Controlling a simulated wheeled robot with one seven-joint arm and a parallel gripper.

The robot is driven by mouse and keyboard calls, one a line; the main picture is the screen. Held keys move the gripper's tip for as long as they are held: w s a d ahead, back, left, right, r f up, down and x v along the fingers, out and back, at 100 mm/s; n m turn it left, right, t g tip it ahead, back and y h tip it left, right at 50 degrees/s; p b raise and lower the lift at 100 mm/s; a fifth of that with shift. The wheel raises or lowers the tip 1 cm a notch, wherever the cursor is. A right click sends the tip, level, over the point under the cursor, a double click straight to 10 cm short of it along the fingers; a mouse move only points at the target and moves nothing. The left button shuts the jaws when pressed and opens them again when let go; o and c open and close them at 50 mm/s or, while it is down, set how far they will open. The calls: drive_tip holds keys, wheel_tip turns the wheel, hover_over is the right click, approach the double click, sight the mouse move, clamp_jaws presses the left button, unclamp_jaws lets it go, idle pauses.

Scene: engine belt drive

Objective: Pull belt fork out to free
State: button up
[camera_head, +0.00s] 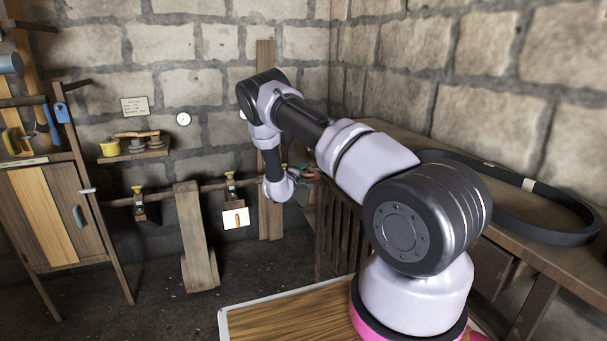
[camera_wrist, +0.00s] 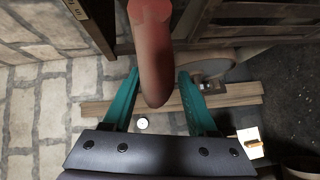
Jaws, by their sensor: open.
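A rounded red-brown handle (camera_wrist: 152,50), which looks like the belt fork's grip, enters from the top of the wrist view. Its tip lies between the two teal fingers of my gripper (camera_wrist: 158,74). The fingers are open, with a visible gap on each side of the handle; I cannot tell how deep it sits between them. In the head view my gripper (camera_head: 303,172) is small, at the wall end of the bench, beside a reddish spot that may be the handle. The rest of the fork is hidden there.
A dark belt loop (camera_head: 530,228) lies on the bench along the right wall. A horizontal shaft (camera_head: 205,187) runs along the back wall past an upright plank (camera_head: 266,70). A tool cabinet (camera_head: 45,215) stands left.

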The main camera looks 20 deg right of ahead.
drive_tip(key=v, duration=1)
drive_tip(key=shift+s+a, duration=0.2)
drive_tip(key=shift+a, duration=0.1)
drive_tip(key=shift+r, duration=0.1)
wheel_tip(320, 180, up, 16)
drive_tip(key=a+m+g+y, duration=0.2)
drive_tip(key=a+m+y, duration=0.1)
drive_tip(key=m+y, duration=0.3)
drive_tip(key=s+a+r+m+y, duration=0.1)
drive_tip(key=s+r+y, duration=0.1)
drive_tip(key=s+r, duration=0.35)
drive_tip(key=s+a+r+m+y, duration=0.1)
drive_tip(key=s+r+m+y, duration=0.1)
drive_tip(key=r, duration=0.6)
drive_tip(key=s+a+r+g+y, duration=0.1)
drive_tip(key=s+r+y, duration=0.1)
drive_tip(key=s+r, duration=0.35)
drive_tip(key=s+a+r+y, duration=0.1)
drive_tip(key=s+r, duration=0.2)
drive_tip(key=s, duration=0.6)
drive_tip(key=s+d+r+m+g, duration=0.1)
drive_tip(key=s+m+g, duration=0.1)
drive_tip(key=s, duration=1.9)
drive_tip(key=shift+r+m, duration=0.15)
drive_tip(key=shift+m, duration=0.45)
